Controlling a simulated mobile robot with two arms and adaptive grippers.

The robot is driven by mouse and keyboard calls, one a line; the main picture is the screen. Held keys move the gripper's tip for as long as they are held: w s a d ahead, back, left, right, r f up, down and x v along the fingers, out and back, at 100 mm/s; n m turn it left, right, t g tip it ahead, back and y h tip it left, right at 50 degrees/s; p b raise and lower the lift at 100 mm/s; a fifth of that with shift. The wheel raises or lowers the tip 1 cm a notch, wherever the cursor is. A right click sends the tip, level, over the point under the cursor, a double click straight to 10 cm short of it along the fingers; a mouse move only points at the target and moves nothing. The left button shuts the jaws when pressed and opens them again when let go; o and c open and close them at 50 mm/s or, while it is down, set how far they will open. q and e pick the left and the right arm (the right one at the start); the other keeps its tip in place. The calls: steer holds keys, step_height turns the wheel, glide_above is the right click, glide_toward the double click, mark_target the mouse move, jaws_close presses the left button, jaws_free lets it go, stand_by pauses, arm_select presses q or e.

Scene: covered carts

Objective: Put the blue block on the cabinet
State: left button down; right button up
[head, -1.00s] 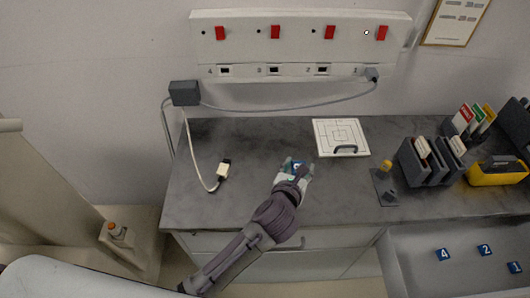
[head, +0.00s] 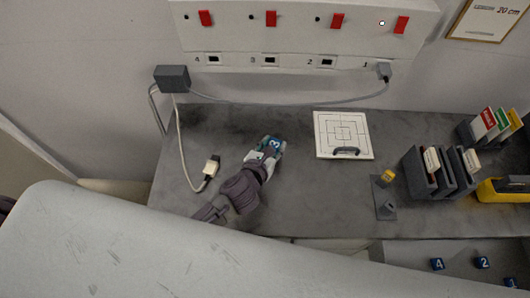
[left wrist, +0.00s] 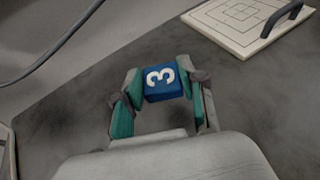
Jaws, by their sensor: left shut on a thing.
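A blue block (left wrist: 161,83) with a white 3 is between the fingers of my left gripper (left wrist: 157,92) in the left wrist view. The gripper is shut on it. In the head view, my left gripper (head: 268,149) and the blue block (head: 274,144) are over the grey cabinet top (head: 300,195), left of the white board. I cannot tell whether the block touches the top. More blue blocks, marked 4 (head: 437,264) and 2 (head: 482,262), lie in the grey tray at lower right. My right gripper is not in view.
A white board (head: 343,122) with a dark handle lies right of the gripper. A white plug (head: 211,167) on a cable lies to the left. Dark card holders (head: 425,178) and a small yellow piece (head: 388,176) stand at right. A red-switch panel (head: 290,40) is on the wall.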

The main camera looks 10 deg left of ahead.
arm_select(q)
steer(key=shift+s+a+f, duration=0.3)
steer(key=shift+a+f, duration=0.6)
steer(key=shift+f, duration=0.05)
step_height(320, 180, down, 2)
steer(key=shift+f+b, duration=0.25)
steer(key=shift+b, duration=0.05)
steer(key=shift+f, duration=0.35)
steer(key=shift+c, duration=2.2)
jaws_free()
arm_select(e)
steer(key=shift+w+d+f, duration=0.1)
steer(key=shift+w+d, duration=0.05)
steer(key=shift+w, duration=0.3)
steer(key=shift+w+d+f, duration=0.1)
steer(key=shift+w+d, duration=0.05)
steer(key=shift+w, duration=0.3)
arm_select(q)
steer(key=b+v, duration=0.1)
steer(key=v, duration=1.1)
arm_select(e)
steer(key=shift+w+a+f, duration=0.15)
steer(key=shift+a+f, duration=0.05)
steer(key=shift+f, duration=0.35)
arm_select(q)
steer(key=shift+f, duration=0.1)
